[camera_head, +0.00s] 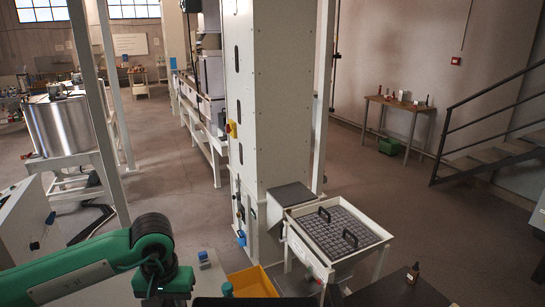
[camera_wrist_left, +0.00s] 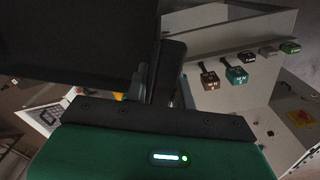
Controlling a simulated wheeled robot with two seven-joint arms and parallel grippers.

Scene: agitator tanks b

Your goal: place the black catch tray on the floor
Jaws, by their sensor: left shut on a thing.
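The black catch tray (camera_wrist_left: 75,40) fills the upper left of the left wrist view as a large dark panel. My left gripper (camera_wrist_left: 163,75) is shut on its edge; the dark fingers and dark tray are hard to tell apart. In the head view a dark strip (camera_head: 255,301) at the bottom edge looks like part of the same tray, mostly cut off. My green left arm comes in from the left there, and its fingers are out of frame. My right gripper is in neither view. The grey floor (camera_head: 180,215) is open beyond the arm.
A tall white column (camera_head: 280,100) stands mid-view. Beside it is a white-framed stand (camera_head: 345,262) with a grid top and two black handles. A yellow bin (camera_head: 252,283) lies near the column's foot. A dark tabletop (camera_head: 385,292) with a brown bottle (camera_head: 413,272) is at lower right.

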